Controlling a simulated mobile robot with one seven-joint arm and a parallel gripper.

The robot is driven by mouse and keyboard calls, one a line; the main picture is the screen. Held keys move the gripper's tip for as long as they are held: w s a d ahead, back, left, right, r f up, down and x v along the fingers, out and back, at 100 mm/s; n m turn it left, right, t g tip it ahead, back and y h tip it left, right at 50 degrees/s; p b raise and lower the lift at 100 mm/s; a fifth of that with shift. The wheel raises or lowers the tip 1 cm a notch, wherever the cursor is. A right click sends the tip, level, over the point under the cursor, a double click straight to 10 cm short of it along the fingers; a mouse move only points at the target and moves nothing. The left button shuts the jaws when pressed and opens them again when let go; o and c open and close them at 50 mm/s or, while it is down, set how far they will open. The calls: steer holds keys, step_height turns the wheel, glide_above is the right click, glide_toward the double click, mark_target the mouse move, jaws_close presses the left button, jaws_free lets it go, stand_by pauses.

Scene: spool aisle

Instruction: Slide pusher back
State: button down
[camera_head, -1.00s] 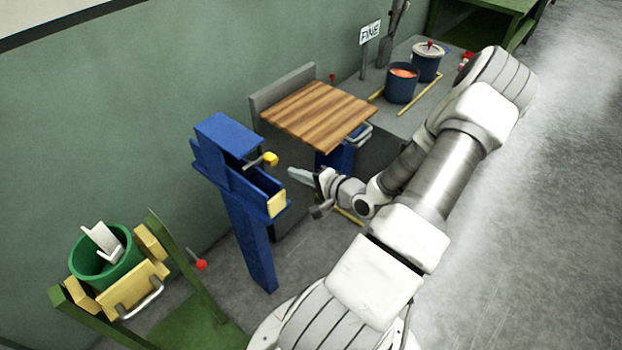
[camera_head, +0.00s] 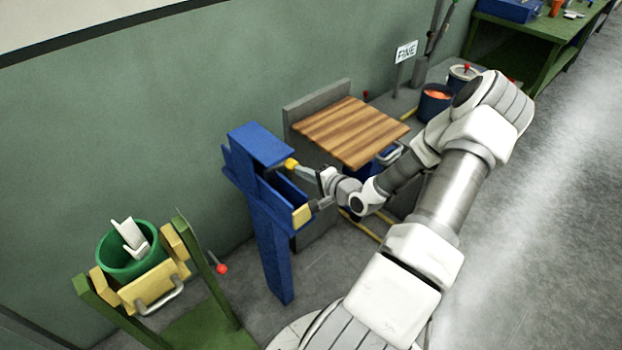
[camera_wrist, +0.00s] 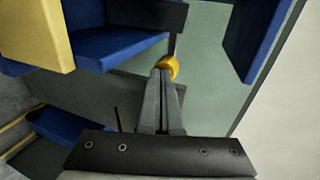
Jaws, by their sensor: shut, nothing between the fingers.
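The pusher's yellow knob (camera_head: 290,164) sticks out of the blue stand (camera_head: 270,215), between its top plate and the tray below. In the wrist view the yellow knob (camera_wrist: 168,68) is right at the tips of my shut fingers. My gripper (camera_head: 298,168) points at the knob from the right, with its tips at or very near it; I cannot tell if they touch. In the wrist view my gripper (camera_wrist: 163,78) is shut and empty. The tray has a yellow end block (camera_head: 302,215), which also shows in the wrist view (camera_wrist: 40,35). The pusher's rod is mostly hidden.
A wooden-topped table (camera_head: 352,130) stands just behind and right of the stand. A green bucket (camera_head: 125,262) with a white scoop sits in a yellow cradle on a green frame at the lower left. Blue pots stand at the back right under a "FINE" sign (camera_head: 405,52).

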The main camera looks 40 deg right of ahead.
mark_target(295, 164)
steer(key=w, duration=0.6)
steer(key=shift+a+b, duration=0.25)
steer(key=shift+b, duration=0.05)
steer(key=shift+s, duration=0.2)
